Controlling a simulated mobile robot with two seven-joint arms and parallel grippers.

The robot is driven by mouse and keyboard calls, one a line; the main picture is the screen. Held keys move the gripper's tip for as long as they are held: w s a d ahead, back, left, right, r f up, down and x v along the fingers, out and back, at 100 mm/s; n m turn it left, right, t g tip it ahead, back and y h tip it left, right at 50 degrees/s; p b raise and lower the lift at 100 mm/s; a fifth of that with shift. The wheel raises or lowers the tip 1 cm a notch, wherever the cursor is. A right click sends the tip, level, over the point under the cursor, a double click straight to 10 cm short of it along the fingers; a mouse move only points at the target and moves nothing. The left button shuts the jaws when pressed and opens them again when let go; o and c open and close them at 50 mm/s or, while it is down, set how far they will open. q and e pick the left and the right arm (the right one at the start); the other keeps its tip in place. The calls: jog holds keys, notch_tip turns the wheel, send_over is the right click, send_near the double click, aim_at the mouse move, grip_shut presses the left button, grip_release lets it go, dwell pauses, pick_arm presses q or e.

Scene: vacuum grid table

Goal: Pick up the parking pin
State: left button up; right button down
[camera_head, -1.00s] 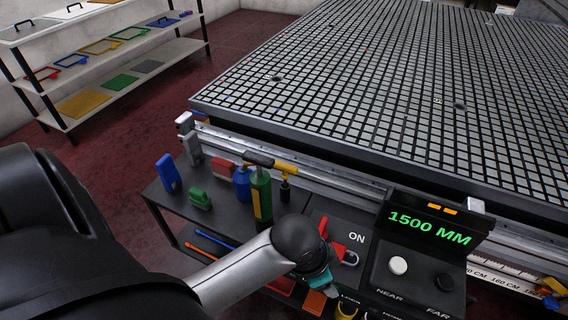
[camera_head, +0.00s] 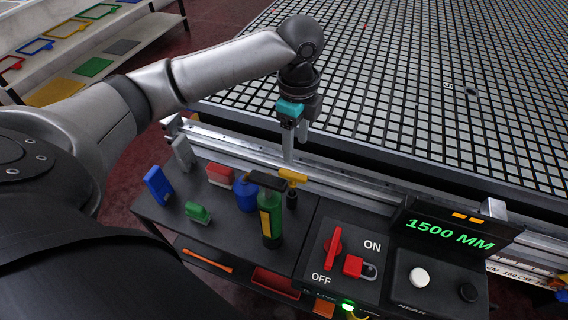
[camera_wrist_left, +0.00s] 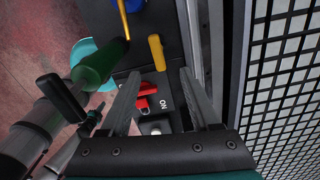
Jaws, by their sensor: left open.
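The parking pin appears to be the piece with a yellow T-shaped handle (camera_head: 293,175) and a dark shaft, upright at the back edge of the black console shelf, beside the rail. Its yellow handle also shows in the left wrist view (camera_wrist_left: 157,50), just beyond and between the fingertips. My left gripper (camera_head: 296,146) is open and empty, pointing down above and slightly behind the pin, apart from it. In the left wrist view, its two fingers (camera_wrist_left: 159,76) stand wide apart. My right gripper does not show.
A green bottle (camera_head: 271,220) with a black top stands close in front of the pin, with a blue container (camera_head: 245,193) beside it. A red switch (camera_head: 333,247) and padlock (camera_head: 353,266) sit on the panel. The grid table (camera_head: 400,90) lies behind the rail.

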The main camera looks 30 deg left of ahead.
pick_arm(q)
jog(key=shift+a+f+b, duration=0.3)
jog(key=shift+f, duration=0.55)
jog(key=b, duration=0.2)
send_over(292, 183)
jog(key=w, duration=0.1)
notch_tip(292, 183, down, 7)
jog(key=shift+a+r, duration=0.15)
jog(key=shift+f, duration=0.55)
jog(key=f, duration=0.1)
jog(key=f+b, duration=0.1)
jog(key=f, duration=0.1)
jog(key=f+b, duration=0.1)
jog(key=shift+s+f, duration=0.25)
jog(key=shift+f, duration=0.4)
jog(key=shift+c, duration=0.4)
jog(key=c, duration=0.9)
grip_shut()
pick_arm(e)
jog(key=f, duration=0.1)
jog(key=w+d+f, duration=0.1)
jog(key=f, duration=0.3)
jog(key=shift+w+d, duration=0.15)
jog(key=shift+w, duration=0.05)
